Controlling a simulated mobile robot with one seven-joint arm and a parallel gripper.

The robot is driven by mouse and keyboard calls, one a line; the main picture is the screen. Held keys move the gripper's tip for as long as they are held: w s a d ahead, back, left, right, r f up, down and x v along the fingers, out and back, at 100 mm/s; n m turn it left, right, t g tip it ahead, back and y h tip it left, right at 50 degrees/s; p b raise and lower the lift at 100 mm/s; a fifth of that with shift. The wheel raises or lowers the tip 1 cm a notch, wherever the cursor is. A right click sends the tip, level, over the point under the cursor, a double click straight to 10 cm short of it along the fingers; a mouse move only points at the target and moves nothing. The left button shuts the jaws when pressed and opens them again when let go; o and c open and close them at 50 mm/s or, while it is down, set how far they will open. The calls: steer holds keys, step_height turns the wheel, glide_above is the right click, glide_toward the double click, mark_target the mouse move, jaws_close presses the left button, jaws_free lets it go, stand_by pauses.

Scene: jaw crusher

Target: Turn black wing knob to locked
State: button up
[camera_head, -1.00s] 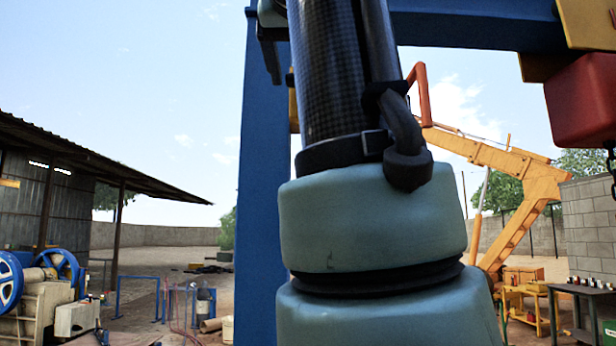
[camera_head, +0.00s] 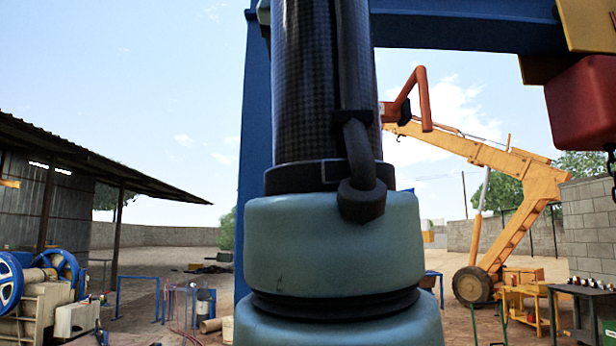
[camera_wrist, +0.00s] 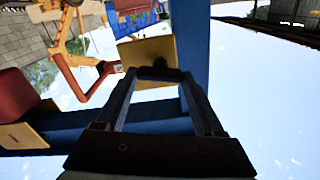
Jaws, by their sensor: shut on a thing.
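The black wing knob (camera_wrist: 160,72) sits in front of a yellow plate (camera_wrist: 147,50) in the wrist view, dark and partly covered by the fingertips. My gripper (camera_wrist: 160,76) is shut on the knob, with one finger on either side of it. The knob's exact angle is hard to tell because knob and fingers are both black. In the head view my arm covers the knob and gripper.
A red bent handle (camera_head: 424,98) stands close beside the knob. A blue beam (camera_head: 465,27) and a red box (camera_head: 581,102) are near the arm. An orange crane (camera_head: 510,205), workbench (camera_head: 590,300) and blue-wheeled machine (camera_head: 62,275) are farther off.

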steer(key=shift+d+f+m+p, duration=0.1)
steer(key=shift+m+p, duration=0.95)
steer(key=shift+m, duration=2.65)
steer(key=shift+d+m+p, duration=0.1)
steer(key=shift+m+p, duration=0.9)
steer(key=shift+m, duration=2.7)
steer(key=o, duration=1.4)
steer(key=shift+f, duration=0.1)
steer(key=s+b, duration=0.5)
steer(key=s, duration=0.8)
steer(key=shift+w, duration=0.1)
